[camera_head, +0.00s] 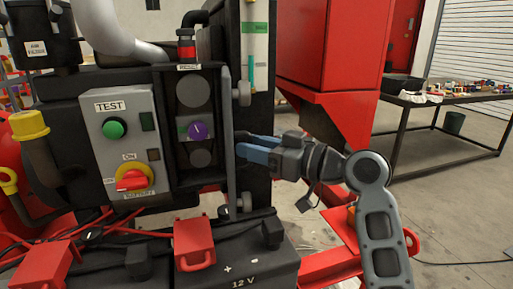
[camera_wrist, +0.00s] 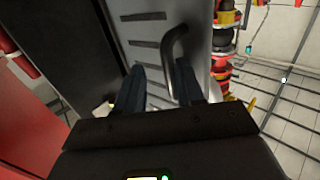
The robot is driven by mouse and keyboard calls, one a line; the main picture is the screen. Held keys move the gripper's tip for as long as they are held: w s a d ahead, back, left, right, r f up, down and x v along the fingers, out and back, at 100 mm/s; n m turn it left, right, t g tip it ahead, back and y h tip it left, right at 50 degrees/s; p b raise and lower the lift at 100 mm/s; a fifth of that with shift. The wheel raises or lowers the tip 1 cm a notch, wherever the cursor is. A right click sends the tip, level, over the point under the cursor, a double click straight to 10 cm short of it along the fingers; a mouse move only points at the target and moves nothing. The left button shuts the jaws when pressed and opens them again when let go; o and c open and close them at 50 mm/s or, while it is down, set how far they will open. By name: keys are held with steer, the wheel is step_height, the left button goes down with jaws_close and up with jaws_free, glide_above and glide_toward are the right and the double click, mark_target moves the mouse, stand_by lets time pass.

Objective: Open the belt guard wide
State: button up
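The belt guard (camera_head: 229,150) is a grey panel swung out from the dark housing; the head view sees it nearly edge-on. Its face with dark slots (camera_wrist: 140,42) fills the middle of the wrist view. A dark bent handle (camera_wrist: 174,48) stands on that face. My gripper (camera_head: 243,146) is at the guard's right side, its blue fingers pointing left at the panel. In the wrist view my gripper (camera_wrist: 158,82) has its fingers spread apart, with the handle's lower end between them, close to the right finger. I cannot tell whether they touch it.
A control box (camera_head: 125,145) with a green button stands left. A red hopper (camera_head: 330,60) rises behind my arm. A battery (camera_head: 240,265) sits below. Floor is free at right, before a table (camera_head: 450,103).

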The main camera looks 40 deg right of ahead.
steer(key=shift+o, duration=0.3)
steer(key=shift+s, duration=0.1)
steer(key=v, duration=0.7)
steer(key=shift+s+b, duration=0.4)
steer(key=shift+d, duration=0.1)
steer(key=s+a+f+m+g+h+p, duration=0.1)
steer(key=s+a+f+m+h, duration=0.2)
steer(key=s+f, duration=0.35)
steer(key=s+a+f+m+g+h+p, duration=0.1)
steer(key=s+a+f+m+h, duration=0.2)
steer(key=f, duration=0.7)
steer(key=s+a+r+n+p, duration=0.1)
steer(key=s+a, duration=0.2)
steer(key=s, duration=0.8)
steer(key=s+a+r+p, duration=0.1)
steer(key=s+a, duration=0.3)
steer(key=s, duration=0.7)
steer(key=shift+s+a+r+n+p, duration=0.2)
steer(key=shift+s+a+n+p, duration=0.15)
steer(key=shift+n, duration=0.05)
